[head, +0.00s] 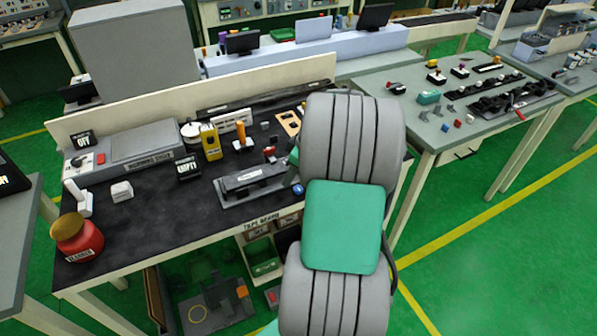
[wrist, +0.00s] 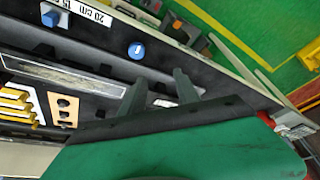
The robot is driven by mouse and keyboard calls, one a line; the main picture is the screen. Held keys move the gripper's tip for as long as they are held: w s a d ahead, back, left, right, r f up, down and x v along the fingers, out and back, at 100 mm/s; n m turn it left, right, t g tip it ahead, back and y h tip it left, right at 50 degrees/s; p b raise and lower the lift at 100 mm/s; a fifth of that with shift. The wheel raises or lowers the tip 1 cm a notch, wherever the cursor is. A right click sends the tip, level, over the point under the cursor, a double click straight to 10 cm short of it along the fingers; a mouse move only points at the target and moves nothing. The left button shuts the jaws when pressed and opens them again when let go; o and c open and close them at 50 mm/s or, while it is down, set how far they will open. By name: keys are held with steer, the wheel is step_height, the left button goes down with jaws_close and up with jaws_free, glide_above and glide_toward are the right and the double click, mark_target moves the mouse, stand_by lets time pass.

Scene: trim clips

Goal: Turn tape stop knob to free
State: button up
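A round blue knob (wrist: 136,50) with a short white mark on top shows in the wrist view, set on a dark surface. A blue knob (head: 298,190) also shows in the head view, near the bench's front edge and just left of my arm. In the wrist view, a white strip (wrist: 92,12) marked "20 cm 15" runs along the bench, with a small blue piece (wrist: 50,17) on it. My gripper (wrist: 160,78) is open and empty, its two dark fingers apart, a little right of and below the round knob. My arm hides most of the gripper in the head view.
The dark workbench (head: 150,215) carries a grey device (head: 252,182), a yellow box (head: 210,142) and a red jar (head: 77,238). A second bench (head: 425,150) with parts stands to the right. Green floor (head: 490,260) is clear at the front right.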

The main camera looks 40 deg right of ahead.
glide_toward(298, 188)
steer(key=f, duration=0.1)
steer(key=shift+n, duration=0.4)
steer(key=p+x, duration=0.2)
steer(key=x, duration=0.5)
steer(key=shift+w+f, duration=0.2)
steer(key=shift+f, duration=0.1)
jaws_close()
